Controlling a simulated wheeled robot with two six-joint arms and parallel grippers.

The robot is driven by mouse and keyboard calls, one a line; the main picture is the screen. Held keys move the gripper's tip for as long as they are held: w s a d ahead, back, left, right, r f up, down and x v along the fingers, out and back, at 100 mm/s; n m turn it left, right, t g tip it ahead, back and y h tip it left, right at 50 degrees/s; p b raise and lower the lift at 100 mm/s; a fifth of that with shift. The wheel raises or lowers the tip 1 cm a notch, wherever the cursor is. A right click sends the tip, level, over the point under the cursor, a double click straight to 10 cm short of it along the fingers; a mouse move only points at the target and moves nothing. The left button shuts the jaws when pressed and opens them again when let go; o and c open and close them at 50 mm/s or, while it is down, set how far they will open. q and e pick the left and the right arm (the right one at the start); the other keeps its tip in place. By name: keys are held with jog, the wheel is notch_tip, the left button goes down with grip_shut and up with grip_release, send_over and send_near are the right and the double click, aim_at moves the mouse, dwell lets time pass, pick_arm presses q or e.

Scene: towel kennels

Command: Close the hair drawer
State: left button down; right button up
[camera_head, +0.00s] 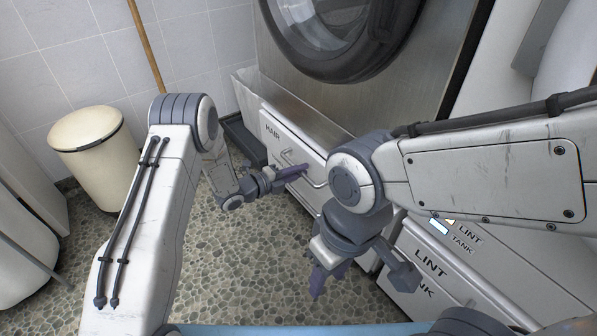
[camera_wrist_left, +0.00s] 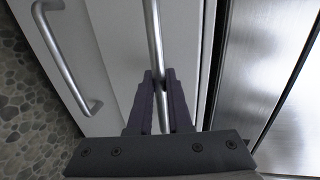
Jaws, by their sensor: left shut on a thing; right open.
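The hair drawer (camera_head: 274,133) has a white front labelled HAIR and sits below the round dark door of a steel machine. It appears to stand out from the machine, with a grey area behind its front edge; how far it is out is hard to tell. My left gripper (camera_head: 303,170) is shut on a metal bar handle on this front. In the left wrist view the fingers (camera_wrist_left: 160,80) close around the upper bar handle (camera_wrist_left: 153,30). My right gripper (camera_head: 318,278) is open and empty, hanging in front of the drawers; my right arm hides part of the front.
A second bar handle (camera_wrist_left: 60,50) is lower on the white front. Lint tank fronts (camera_head: 432,262) are at the right. A cream bin (camera_head: 88,150) stands at the left, and a wooden pole (camera_head: 147,45) leans on the tiled wall. Pebbled floor (camera_head: 235,270) is free in front.

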pick_arm(q)
jog(key=shift+r+x, duration=0.2)
jog(key=shift+x, duration=0.85)
jog(key=c, duration=0.8)
grip_release()
jog(key=shift+d, duration=0.1)
jog(key=shift+c, duration=0.2)
jog(key=shift+r, duration=0.1)
jog(key=p+v, duration=0.5)
jog(key=v, duration=0.5)
jog(key=shift+a, duration=0.25)
jog(key=shift+s, duration=0.1)
